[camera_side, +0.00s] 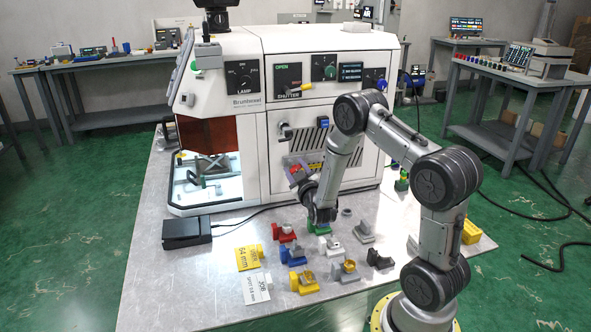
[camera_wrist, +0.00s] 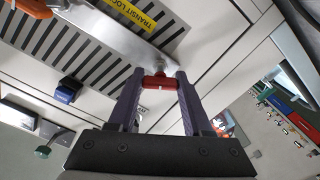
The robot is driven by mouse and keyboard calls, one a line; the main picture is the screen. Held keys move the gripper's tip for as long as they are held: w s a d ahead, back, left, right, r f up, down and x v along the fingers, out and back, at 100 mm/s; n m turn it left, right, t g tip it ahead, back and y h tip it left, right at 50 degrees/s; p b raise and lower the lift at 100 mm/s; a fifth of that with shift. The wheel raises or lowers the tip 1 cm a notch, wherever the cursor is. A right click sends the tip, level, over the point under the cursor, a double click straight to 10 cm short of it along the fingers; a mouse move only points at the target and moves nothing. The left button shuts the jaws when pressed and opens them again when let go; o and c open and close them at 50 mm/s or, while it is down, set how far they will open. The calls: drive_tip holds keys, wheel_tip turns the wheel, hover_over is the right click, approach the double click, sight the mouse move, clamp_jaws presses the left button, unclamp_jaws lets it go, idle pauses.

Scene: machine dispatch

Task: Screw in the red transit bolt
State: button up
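The red transit bolt (camera_wrist: 160,81) has a red T-shaped head and a short silver shank. In the wrist view its head spans the gap between the two fingertips of my gripper (camera_wrist: 161,78), which looks shut on it. The shank points at a silver metal strip (camera_wrist: 118,28) on the machine's white front, beside a yellow TRANSIT LOCK label (camera_wrist: 136,12). I cannot tell whether the shank is in a hole. In the side view my gripper (camera_side: 299,180) is at the lower front panel of the machine (camera_side: 345,120), with red showing at its tip.
A blue knob (camera_wrist: 68,90) and slotted vents lie beside the strip. An orange handle (camera_wrist: 36,8) is near the strip's far end. On the metal table (camera_side: 200,290), several coloured fixtures, a yellow card (camera_side: 249,258) and a white card (camera_side: 257,288) lie below my arm.

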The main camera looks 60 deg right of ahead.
clamp_jaws()
drive_tip(key=shift+m, duration=0.4)
drive_tip(key=shift+m, duration=2.6)
drive_tip(key=o, duration=0.7)
unclamp_jaws()
drive_tip(key=shift+s, duration=0.1)
drive_tip(key=v, duration=1.3)
drive_tip(key=shift+s+a, duration=0.25)
